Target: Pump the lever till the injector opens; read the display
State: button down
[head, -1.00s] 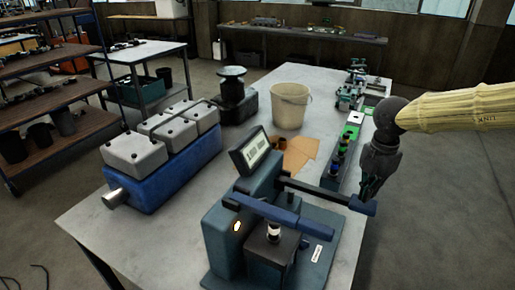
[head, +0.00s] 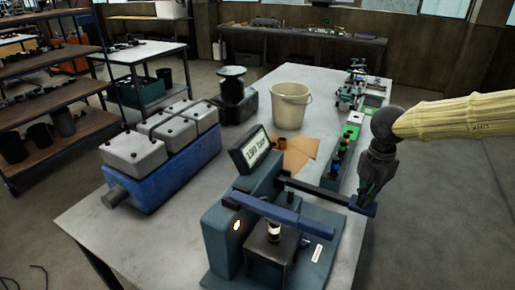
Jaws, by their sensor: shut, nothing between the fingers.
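The blue-green injector tester (head: 222,238) stands at the front of the bench. Its tilted display (head: 255,149) shows large dark characters on a pale screen, too small to read with certainty. The lever (head: 318,191) is a dark bar reaching right from the tester, with a blue grip (head: 363,207) at its end. My gripper (head: 367,194) is shut and points down at this grip, its fingertips touching or just above it; I cannot tell which. A small pale and dark part, perhaps the injector (head: 273,230), stands in the dark block (head: 271,252) below a blue bar (head: 277,211).
A blue engine block with grey covers (head: 165,170) lies at left on the bench (head: 130,222). A cream bucket (head: 290,107), a brown cloth (head: 299,150) and a tray of small parts (head: 346,150) lie behind the tester. Shelves (head: 45,90) stand far left. Floor at right is clear.

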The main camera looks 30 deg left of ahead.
jog(key=shift+f+b, duration=0.65)
jog(key=shift+f, duration=2.25)
jog(key=r+p, duration=0.7)
jog(key=r, duration=0.1)
jog(key=shift+d+r, duration=0.2)
jog(key=shift+r+p, duration=1.7)
jog(key=shift+r, duration=0.4)
